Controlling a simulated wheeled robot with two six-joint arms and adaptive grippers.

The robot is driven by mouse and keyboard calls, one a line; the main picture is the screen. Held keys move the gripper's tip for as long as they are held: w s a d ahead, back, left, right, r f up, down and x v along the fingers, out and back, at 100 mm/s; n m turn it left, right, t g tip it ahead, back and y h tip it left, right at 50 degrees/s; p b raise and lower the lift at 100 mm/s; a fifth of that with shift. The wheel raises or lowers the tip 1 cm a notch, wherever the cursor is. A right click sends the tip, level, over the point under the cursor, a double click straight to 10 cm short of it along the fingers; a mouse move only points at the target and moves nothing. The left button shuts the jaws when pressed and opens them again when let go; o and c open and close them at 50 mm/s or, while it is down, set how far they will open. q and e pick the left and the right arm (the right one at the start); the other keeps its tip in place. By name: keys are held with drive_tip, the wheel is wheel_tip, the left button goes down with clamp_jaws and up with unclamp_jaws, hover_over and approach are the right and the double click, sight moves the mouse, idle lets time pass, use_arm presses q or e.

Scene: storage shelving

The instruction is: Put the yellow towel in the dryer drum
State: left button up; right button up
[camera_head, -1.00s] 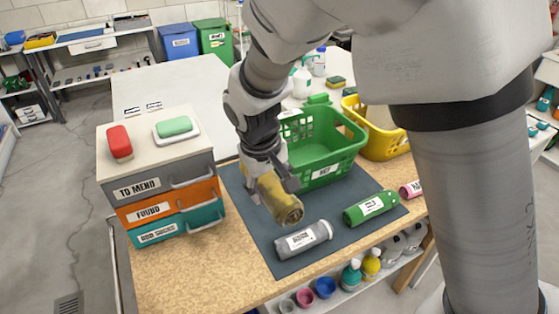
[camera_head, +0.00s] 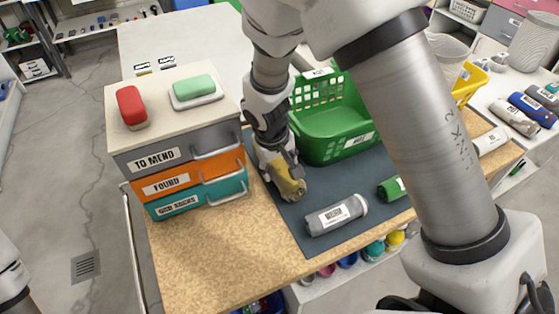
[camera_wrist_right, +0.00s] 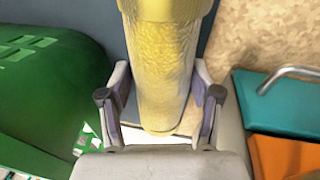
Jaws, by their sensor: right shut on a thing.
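The yellow towel (camera_head: 291,186) is rolled up, and my right gripper (camera_head: 284,174) is shut on it. The gripper holds the roll over the left part of the dark mat, beside the green basket; I cannot tell whether the roll touches the mat. In the right wrist view the towel (camera_wrist_right: 165,65) runs between the two fingers of the gripper (camera_wrist_right: 160,105). No dryer drum can be made out in either view. My left gripper is not in view.
A green basket (camera_head: 335,125) stands on the dark mat (camera_head: 300,218). A grey roll (camera_head: 336,215) and a green roll (camera_head: 389,189) lie there too. A drawer unit (camera_head: 150,158) with a red brush (camera_head: 131,106) and green soap (camera_head: 193,88) stands left. A yellow basket (camera_head: 469,82) is at right.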

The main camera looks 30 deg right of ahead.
sight(279, 160)
drive_tip(key=shift+w+d+f, duration=0.25)
drive_tip(key=shift+w+d, duration=0.1)
drive_tip(key=shift+w, duration=0.2)
drive_tip(key=shift+w+d+f, duration=0.25)
drive_tip(key=shift+w+d, duration=0.05)
drive_tip(key=shift+w, duration=0.25)
drive_tip(key=shift+w+f, duration=0.1)
drive_tip(key=shift+f, duration=0.1)
drive_tip(key=shift+c, duration=0.6)
drive_tip(key=shift+a+r, duration=0.1)
drive_tip(key=o, duration=1.2)
